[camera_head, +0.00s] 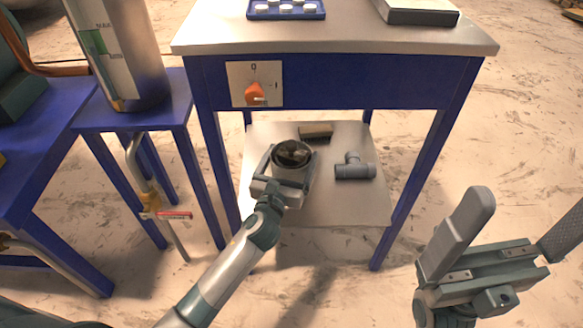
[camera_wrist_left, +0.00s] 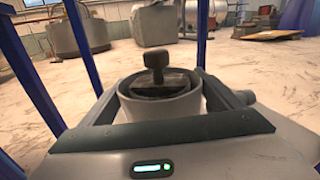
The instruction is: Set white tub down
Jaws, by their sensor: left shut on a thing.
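The white tub (camera_head: 292,169) is a small round pale container with dark contents, over the lower shelf (camera_head: 340,208) of the blue table. My left gripper (camera_head: 292,164) is shut around it, a finger on each side. In the left wrist view, the tub (camera_wrist_left: 160,112) stands upright between the fingers of my left gripper (camera_wrist_left: 165,105), with a dark knobbed object inside. Whether its base touches the shelf is hidden. My right gripper (camera_head: 505,225) is at the lower right, its fingers wide apart and empty, away from the table.
A grey pipe fitting (camera_head: 355,168) and a small brown block (camera_head: 316,131) lie on the shelf. A metal cylinder (camera_head: 125,60) stands left. The shelf's front right is clear.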

